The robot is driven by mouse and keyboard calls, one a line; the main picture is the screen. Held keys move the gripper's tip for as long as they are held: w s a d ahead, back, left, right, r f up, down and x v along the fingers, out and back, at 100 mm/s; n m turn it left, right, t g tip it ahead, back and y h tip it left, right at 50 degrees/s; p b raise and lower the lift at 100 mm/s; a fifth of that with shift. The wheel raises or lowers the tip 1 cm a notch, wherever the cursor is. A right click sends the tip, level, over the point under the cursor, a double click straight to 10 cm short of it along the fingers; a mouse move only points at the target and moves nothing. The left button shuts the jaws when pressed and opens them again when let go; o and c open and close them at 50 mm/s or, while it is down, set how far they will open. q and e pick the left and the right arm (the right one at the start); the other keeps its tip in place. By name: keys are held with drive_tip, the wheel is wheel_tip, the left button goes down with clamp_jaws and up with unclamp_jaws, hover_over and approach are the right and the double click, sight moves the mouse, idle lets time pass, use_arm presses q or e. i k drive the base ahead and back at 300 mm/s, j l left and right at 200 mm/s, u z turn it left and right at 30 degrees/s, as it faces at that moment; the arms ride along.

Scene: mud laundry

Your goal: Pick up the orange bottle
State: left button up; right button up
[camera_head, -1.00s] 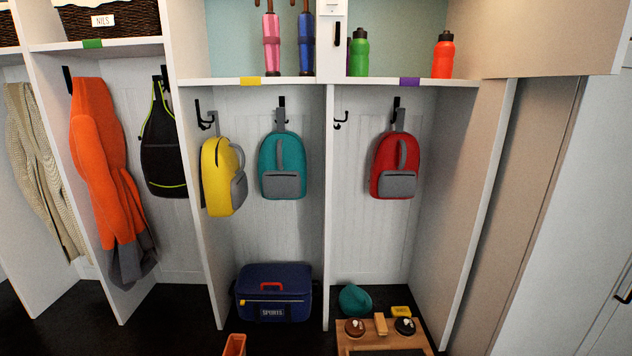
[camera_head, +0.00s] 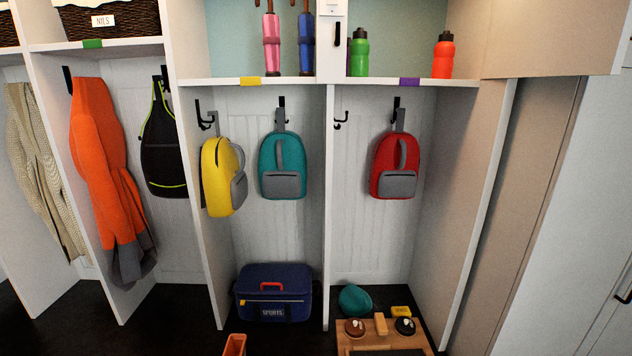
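The orange bottle (camera_head: 443,58) with a black cap stands upright on the upper shelf at the right, in the compartment with the purple tag. A green bottle (camera_head: 359,57) with a dark cap stands upright to its left on the same shelf. Neither of my grippers shows in the head view.
The white shelf (camera_head: 380,82) runs above hanging red (camera_head: 396,170), teal (camera_head: 283,165) and yellow (camera_head: 222,180) backpacks. A white divider stands left of the green bottle. Shelf space between the two bottles is clear. A blue sports bag (camera_head: 273,295) and a wooden board (camera_head: 384,343) are below.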

sight(444, 54)
drive_tip(key=i+l, duration=0.1)
drive_tip(key=l, duration=0.45)
drive_tip(key=i+l, duration=0.1)
drive_tip(key=l, duration=0.95)
drive_tip(key=i+l, duration=0.15)
drive_tip(key=l, duration=0.4)
drive_tip(key=i+l, duration=0.1)
drive_tip(key=l, duration=0.45)
drive_tip(key=i+j+u, duration=0.1)
drive_tip(key=u, duration=0.15)
drive_tip(key=i+u, duration=0.25)
drive_tip(key=i, duration=0.05)
